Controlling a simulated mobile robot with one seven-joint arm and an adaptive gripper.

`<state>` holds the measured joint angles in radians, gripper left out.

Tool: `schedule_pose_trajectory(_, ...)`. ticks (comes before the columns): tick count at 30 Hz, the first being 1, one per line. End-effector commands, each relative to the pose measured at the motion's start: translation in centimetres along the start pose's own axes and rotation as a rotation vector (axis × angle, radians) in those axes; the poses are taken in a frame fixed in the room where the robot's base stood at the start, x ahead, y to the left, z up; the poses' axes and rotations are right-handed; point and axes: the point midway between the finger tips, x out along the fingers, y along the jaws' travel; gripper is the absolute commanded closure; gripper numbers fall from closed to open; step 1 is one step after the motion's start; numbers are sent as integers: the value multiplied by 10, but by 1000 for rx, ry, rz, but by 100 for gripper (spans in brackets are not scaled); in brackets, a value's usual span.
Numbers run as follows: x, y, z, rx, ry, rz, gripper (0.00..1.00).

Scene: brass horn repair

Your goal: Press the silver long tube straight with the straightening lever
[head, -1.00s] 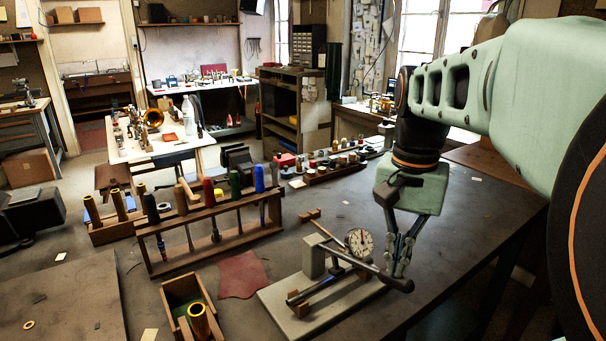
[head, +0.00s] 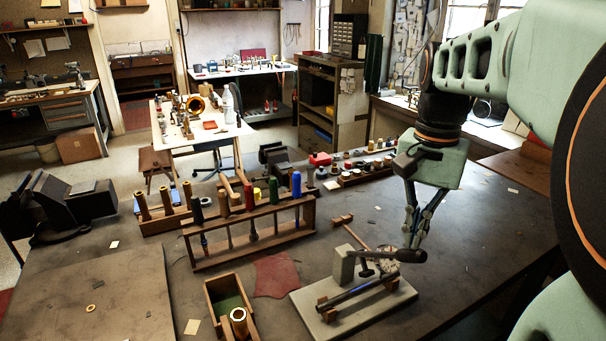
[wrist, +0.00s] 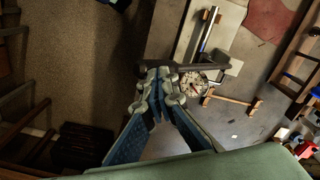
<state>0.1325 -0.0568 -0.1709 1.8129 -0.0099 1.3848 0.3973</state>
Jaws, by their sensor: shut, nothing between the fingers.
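The silver long tube (head: 350,295) lies across wooden blocks on the pale base (head: 403,296) of the straightening fixture; it also shows in the wrist view (wrist: 209,28). I cannot tell whether it is straight. The straightening lever (head: 408,256), a bar with a thick dark handle, stands raised above the base, its handle end to the right. A round dial gauge (wrist: 194,84) sits beside the lever and is partly hidden in the head view. My gripper (head: 413,243) is shut and empty, its fingertips at the lever's handle; whether they touch it is unclear.
A wooden rack (head: 250,233) of coloured-handled tools stands behind left. A wooden box (head: 222,292) with a brass piece and a red cloth (head: 277,275) lie left of the fixture. The bench to the right is clear.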

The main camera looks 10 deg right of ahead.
Motion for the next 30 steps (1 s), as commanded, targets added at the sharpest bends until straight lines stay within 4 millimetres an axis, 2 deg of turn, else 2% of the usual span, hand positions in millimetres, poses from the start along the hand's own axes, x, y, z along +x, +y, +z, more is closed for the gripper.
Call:
schedule_pose_trajectory(1,-8,-2,-1,-1,0,1,100)
schedule_pose_trajectory(3,-12,-4,-2,0,0,0,100)
schedule_pose_trajectory(11,-17,-5,-3,0,0,0,100)
schedule_pose_trajectory(27,-71,-5,-3,0,0,0,100)
schedule_pose_trajectory(30,-74,-5,-3,0,0,0,100)
